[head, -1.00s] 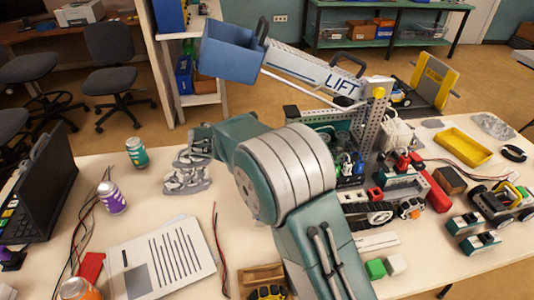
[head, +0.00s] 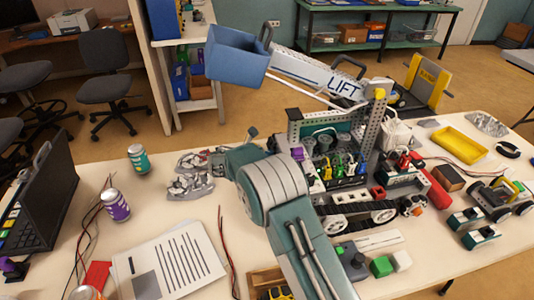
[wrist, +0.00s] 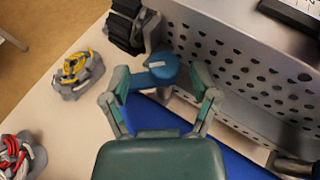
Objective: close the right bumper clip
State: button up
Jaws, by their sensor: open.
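In the wrist view, a blue rounded piece (wrist: 158,72) with a pale blue mark, seemingly the bumper clip, stands out beside a grey perforated chassis wall (wrist: 235,65). My gripper (wrist: 158,84) is open, with a finger on either side of the blue piece; I cannot tell whether they touch it. A long blue bar (wrist: 235,160), likely the bumper, runs under my gripper and is partly hidden by it. In the head view, the lift robot (head: 360,160) stands on the table, and my arm hides the clip and my gripper.
A black ribbed part (wrist: 125,30) sits close above the blue piece. A yellow tray (head: 460,145) is on the right.

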jog(key=shift+w+d+f, duration=0.2)
jog(key=shift+w+f, duration=0.05)
jog(key=shift+w, duration=0.1)
jog(key=shift+d, duration=0.35)
jog(key=shift+d+r, duration=0.1)
jog(key=shift+d, duration=0.05)
jog(key=shift+c, duration=0.6)
grip_shut()
jog(key=shift+a, duration=0.25)
